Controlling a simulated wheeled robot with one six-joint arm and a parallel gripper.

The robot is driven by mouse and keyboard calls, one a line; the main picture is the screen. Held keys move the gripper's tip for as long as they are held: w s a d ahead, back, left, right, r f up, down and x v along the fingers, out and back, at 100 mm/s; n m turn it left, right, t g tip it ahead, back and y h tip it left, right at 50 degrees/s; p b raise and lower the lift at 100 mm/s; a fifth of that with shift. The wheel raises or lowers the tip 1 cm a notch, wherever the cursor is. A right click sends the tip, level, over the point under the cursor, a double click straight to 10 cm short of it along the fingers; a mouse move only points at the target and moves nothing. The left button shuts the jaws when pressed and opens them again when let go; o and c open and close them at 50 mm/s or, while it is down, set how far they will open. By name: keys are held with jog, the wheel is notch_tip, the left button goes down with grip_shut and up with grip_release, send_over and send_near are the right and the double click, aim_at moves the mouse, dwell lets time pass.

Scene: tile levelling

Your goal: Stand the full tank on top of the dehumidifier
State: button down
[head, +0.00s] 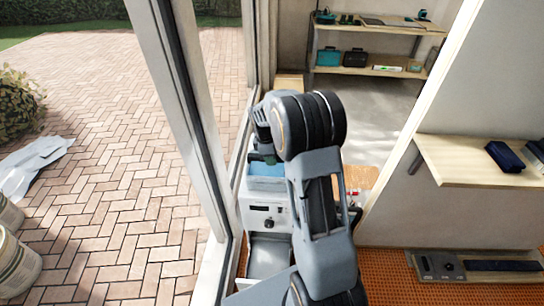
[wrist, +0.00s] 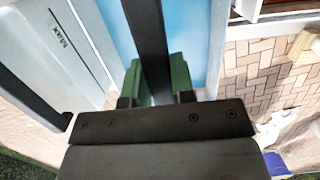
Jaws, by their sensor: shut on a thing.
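The tank, with pale blue water in it, shows in the head view (head: 267,171) and fills the upper part of the wrist view (wrist: 197,30). A "Max" mark shows on its pale side. My gripper (wrist: 155,85) has green fingers closed on the tank's black handle bar (wrist: 146,30); it also shows in the head view (head: 262,158). The white dehumidifier (head: 283,217), with a dark display and knob, appears directly below the tank. A grey recess is in its lower front. My arm hides part of both, and I cannot tell whether the tank touches the dehumidifier's top.
A door frame (head: 190,110) stands close on the left, with brick paving (head: 110,150) beyond. A wall with a wooden shelf (head: 470,172) is on the right. A workbench (head: 370,24) with cases stands at the back. Orange matting (head: 390,270) covers the near floor.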

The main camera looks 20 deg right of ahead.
jog(key=c, duration=1.4)
grip_release()
jog(key=shift+f, duration=0.15)
jog(key=o, duration=0.4)
jog(key=shift+o, duration=0.2)
notch_tip(320, 180, up, 12)
jog(key=a, duration=0.2)
jog(key=s+a+m+t+y, duration=0.1)
jog(key=s+a+m, duration=0.3)
jog(key=s, duration=0.6)
jog(key=s+a+m+t, duration=0.3)
jog(key=s+a+m, duration=0.1)
jog(key=s+m, duration=0.4)
jog(key=s, duration=0.2)
jog(key=shift+s+r+y+p, duration=0.35)
jog(key=shift+s+y+p, duration=0.05)
